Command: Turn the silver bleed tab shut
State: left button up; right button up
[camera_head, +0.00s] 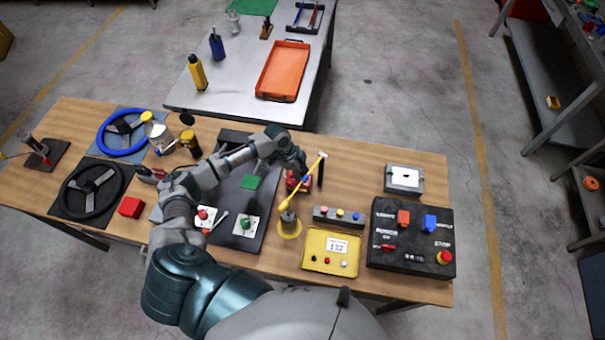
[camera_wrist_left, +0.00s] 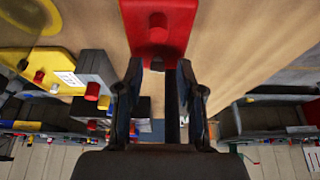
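A red block (camera_head: 297,184) stands on the wooden table just beyond the yellow lever; the wrist view shows it close up (camera_wrist_left: 158,30), with an orange-red knob on it. A small grey piece (camera_wrist_left: 157,65) shows at its near edge, perhaps the silver bleed tab; I cannot tell its angle. My left gripper (camera_head: 298,168) is at the red block, partly covering it. In the left wrist view the fingers (camera_wrist_left: 157,85) are apart, with the grey piece near the gap between their tips; contact cannot be told. My right gripper is not in view.
A yellow lever (camera_head: 303,182) on a round base rises close beside the gripper. A button strip (camera_head: 338,217), yellow box (camera_head: 331,251) and black control box (camera_head: 411,238) stand nearer and right. Steering wheels (camera_head: 91,188) lie left. The tabletop behind right is mostly clear.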

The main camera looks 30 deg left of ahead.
pick_arm(q)
jog(key=v, duration=1.2)
jog(key=shift+f, duration=0.15)
dwell(0.3)
